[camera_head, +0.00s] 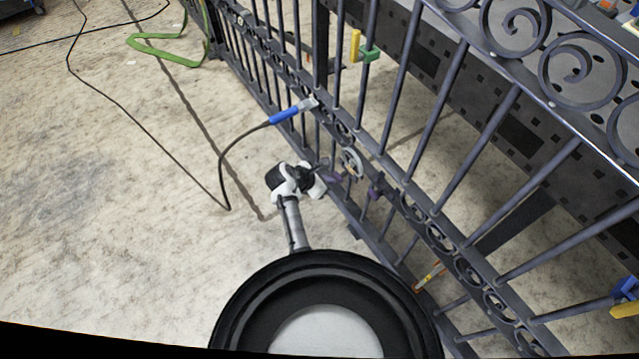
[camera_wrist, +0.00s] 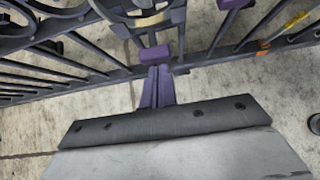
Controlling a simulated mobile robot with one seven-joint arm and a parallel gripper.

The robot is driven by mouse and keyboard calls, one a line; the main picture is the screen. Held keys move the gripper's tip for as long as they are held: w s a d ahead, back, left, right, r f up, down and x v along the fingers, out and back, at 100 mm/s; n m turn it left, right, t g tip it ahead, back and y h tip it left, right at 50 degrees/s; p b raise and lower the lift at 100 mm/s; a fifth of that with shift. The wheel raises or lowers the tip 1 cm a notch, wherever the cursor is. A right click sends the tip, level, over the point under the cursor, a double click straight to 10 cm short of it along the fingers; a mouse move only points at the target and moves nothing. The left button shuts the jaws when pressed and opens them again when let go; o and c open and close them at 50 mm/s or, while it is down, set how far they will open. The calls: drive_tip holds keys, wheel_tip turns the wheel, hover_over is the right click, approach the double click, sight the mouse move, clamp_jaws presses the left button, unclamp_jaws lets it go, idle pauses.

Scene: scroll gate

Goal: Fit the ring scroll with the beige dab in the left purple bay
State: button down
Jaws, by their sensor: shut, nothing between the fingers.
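The ring scroll (camera_head: 351,162) is a pale grey ring on the gate in the head view. In the wrist view the ring scroll (camera_wrist: 146,20) shows at the top, cut by the frame edge, with a beige or yellowish dab on it. Purple pieces of a bay (camera_wrist: 155,54) lie just below and beside the ring; whether it is fully seated I cannot tell. Another purple piece (camera_head: 376,187) is farther right. My gripper (camera_wrist: 157,70) is shut and empty, its tips close to the lower purple block; contact is unclear. In the head view my gripper (camera_head: 326,173) is beside the gate.
The dark metal gate (camera_head: 440,85) runs diagonally, with bars and scrollwork close around my gripper. A black cable (camera_head: 222,165) crosses the floor. Floor left of the gate is mostly clear.

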drive_tip(key=shift+d, duration=0.1)
drive_tip(key=shift+w+d+r+p, duration=0.1)
drive_tip(key=shift+w+d+p, duration=0.85)
drive_tip(key=shift+d, duration=0.3)
drive_tip(key=shift+a, duration=0.1)
